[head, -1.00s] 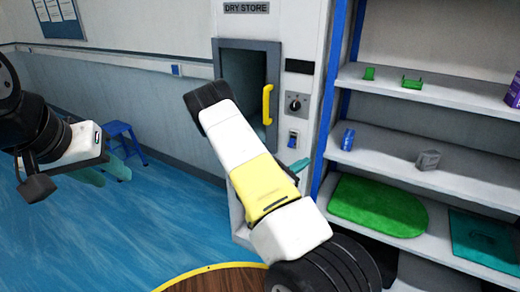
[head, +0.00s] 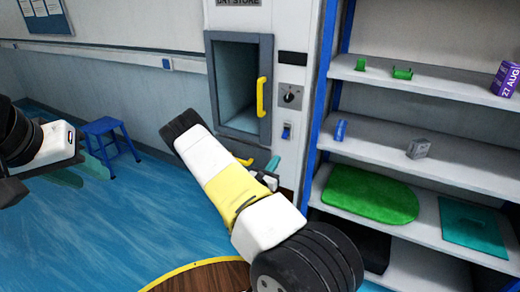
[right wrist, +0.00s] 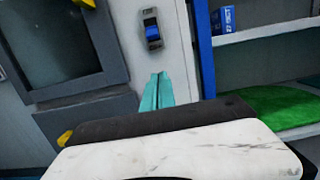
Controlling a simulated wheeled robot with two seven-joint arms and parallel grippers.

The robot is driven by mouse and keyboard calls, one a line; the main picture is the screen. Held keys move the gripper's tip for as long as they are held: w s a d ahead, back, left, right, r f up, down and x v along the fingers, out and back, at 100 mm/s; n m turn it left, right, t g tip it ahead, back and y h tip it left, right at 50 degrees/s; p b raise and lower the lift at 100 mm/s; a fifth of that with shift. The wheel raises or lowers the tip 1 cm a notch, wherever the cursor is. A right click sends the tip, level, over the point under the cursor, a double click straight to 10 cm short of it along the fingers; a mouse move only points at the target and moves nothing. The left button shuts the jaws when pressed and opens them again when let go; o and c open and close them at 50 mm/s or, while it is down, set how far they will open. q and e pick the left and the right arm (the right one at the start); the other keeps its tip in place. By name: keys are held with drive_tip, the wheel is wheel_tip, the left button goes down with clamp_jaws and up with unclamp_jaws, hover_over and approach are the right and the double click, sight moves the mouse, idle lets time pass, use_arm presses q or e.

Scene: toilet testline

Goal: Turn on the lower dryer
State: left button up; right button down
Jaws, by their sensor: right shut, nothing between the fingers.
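The dryer cabinet (head: 295,60) has an upper compartment (head: 238,90) with a yellow handle (head: 261,97). To its right are a round knob (head: 290,97) and a blue rocker switch (head: 286,131). Lower down, a second yellow handle (head: 243,161) partly shows; most of the lower dryer is hidden behind my right arm. My right gripper (head: 272,165) is shut and empty, just below the blue switch in the picture. In the right wrist view its teal fingertips (right wrist: 158,78) are together below the blue switch (right wrist: 153,33), apart from it. My left gripper (head: 82,172) is open and empty at far left.
A shelf unit (head: 420,155) with a blue post stands right of the dryer, holding green mats and small items. A blue stool (head: 110,140) stands by the wall at left. Blue floor (head: 130,220) is clear between the stool and my right arm.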

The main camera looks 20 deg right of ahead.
sight(285, 136)
drive_tip(key=x, duration=0.7)
drive_tip(key=shift+w+d, duration=0.1)
drive_tip(key=shift+d, duration=0.2)
drive_tip(key=r, duration=0.2)
drive_tip(key=a+r, duration=0.1)
drive_tip(key=shift+s+r, duration=0.35)
drive_tip(key=shift+a+r, duration=0.1)
